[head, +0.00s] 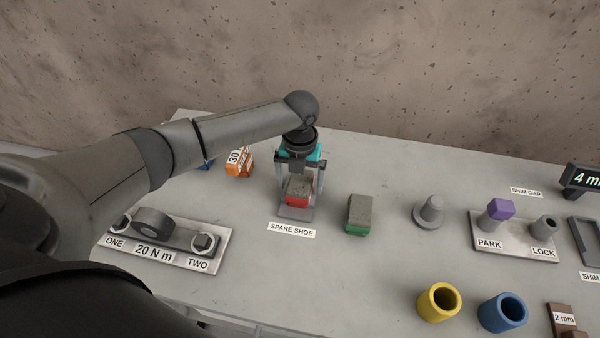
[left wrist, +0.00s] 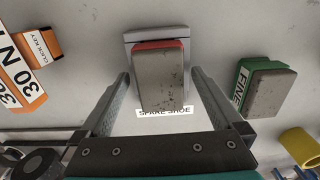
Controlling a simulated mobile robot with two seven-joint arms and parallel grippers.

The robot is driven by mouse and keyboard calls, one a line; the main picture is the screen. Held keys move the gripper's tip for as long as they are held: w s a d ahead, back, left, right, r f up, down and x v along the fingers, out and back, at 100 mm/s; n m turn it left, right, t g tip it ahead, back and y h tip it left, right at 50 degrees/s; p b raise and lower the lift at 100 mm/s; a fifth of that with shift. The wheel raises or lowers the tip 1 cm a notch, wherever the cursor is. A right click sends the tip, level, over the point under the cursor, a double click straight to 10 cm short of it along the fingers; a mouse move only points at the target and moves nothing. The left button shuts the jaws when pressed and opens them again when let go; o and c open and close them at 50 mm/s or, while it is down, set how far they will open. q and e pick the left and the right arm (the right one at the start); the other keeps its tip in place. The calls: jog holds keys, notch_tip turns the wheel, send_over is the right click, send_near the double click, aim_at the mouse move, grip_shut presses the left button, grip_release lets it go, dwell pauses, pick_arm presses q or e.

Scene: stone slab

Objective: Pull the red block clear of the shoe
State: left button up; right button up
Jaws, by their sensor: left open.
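The red block (head: 298,201) has a grey stone-like top and sits on the grey shoe (head: 295,213) behind the SPARE SHOE label. In the left wrist view the block's grey face (left wrist: 161,82) covers most of its red body, which shows as a thin edge. The shoe (left wrist: 155,34) shows around its far end and side. My left gripper (head: 297,185) is over the block, pointing down. Its fingers (left wrist: 160,95) are open, one on each side of the block, with gaps between. I cannot tell how low the fingertips are. My right gripper is not in view.
A green block with a grey top (head: 360,214) stands to the right of the shoe. An orange 30 block (head: 239,163) is at the left, behind a 20 N m plate (head: 165,243). A grey peg (head: 430,212), yellow cup (head: 439,302) and blue cup (head: 503,312) stand further right.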

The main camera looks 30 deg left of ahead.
aim_at(297, 192)
pick_arm(q)
jog(key=shift+f, duration=0.1)
jog(key=shift+c, duration=0.4)
grip_shut()
jog(key=shift+s+d+p, duration=0.2)
jog(key=shift+s+p, duration=0.6)
jog(key=shift+p, duration=0.05)
jog(key=shift+s+d+p, duration=0.2)
jog(key=shift+s+p, duration=0.55)
jog(key=shift+p, duration=0.1)
jog(key=shift+s+d+p, duration=0.25)
jog(key=shift+s+p, duration=0.5)
jog(key=shift+s, duration=0.15)
jog(key=shift+s+d+p, duration=0.2)
jog(key=shift+s+p, duration=0.55)
jog(key=shift+s, duration=0.2)
jog(key=shift+s+d+p, duration=0.25)
jog(key=shift+s+p, duration=0.5)
jog(key=shift+s, duration=0.15)
jog(key=shift+s+d+r+p, duration=0.15)
jog(key=shift+s+r+p, duration=0.3)
jog(key=shift+r+p, duration=0.5)
jog(key=s+p, duration=0.1)
jog(key=s+r+p, duration=0.1)
jog(key=p, duration=0.1)
jog(key=shift+d+r, duration=0.15)
jog(key=shift+d, duration=0.1)
